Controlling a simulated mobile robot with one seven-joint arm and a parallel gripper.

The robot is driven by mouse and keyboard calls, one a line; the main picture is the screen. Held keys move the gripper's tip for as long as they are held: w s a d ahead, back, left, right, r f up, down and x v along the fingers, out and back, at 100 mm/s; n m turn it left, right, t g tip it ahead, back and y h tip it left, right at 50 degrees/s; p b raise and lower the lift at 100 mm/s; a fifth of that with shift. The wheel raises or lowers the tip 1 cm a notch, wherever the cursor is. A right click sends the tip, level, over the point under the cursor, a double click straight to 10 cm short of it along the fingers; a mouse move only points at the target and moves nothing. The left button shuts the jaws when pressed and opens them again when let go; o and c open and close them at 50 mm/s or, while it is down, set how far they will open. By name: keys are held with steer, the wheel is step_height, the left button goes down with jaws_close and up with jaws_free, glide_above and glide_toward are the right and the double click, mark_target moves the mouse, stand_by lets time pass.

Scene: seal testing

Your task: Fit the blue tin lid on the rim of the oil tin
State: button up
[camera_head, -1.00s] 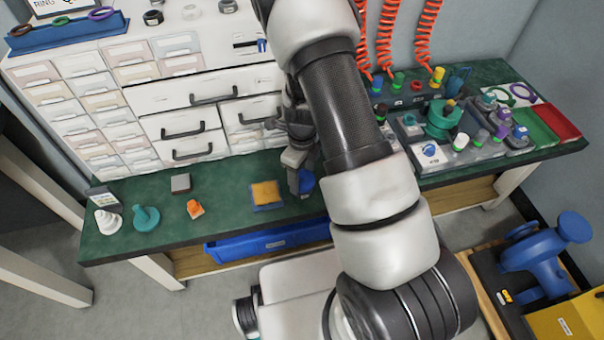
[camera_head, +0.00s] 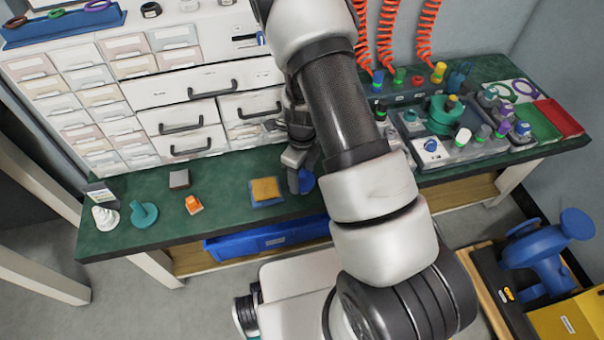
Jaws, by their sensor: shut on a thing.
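My gripper (camera_head: 300,172) points down over the front part of the green bench, left of my forearm. It is shut on a blue round piece (camera_head: 306,182), which looks like the blue tin lid. Only part of this piece shows beside the dark finger, and my arm hides the rest. I cannot make out the oil tin; the bench behind my arm is hidden.
A yellow sponge-like pad (camera_head: 265,189) on a blue base, an orange piece (camera_head: 194,204), and a teal cone-shaped piece (camera_head: 144,213) stand left on the bench. A white drawer cabinet (camera_head: 190,95) rises behind. A grey fixture tray (camera_head: 455,152) with several coloured caps is at right.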

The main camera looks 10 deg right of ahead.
steer(key=shift+f, duration=0.25)
steer(key=o, duration=1.1)
step_height(320, 180, up, 7)
steer(key=p, duration=0.6)
steer(key=shift+r, duration=0.15)
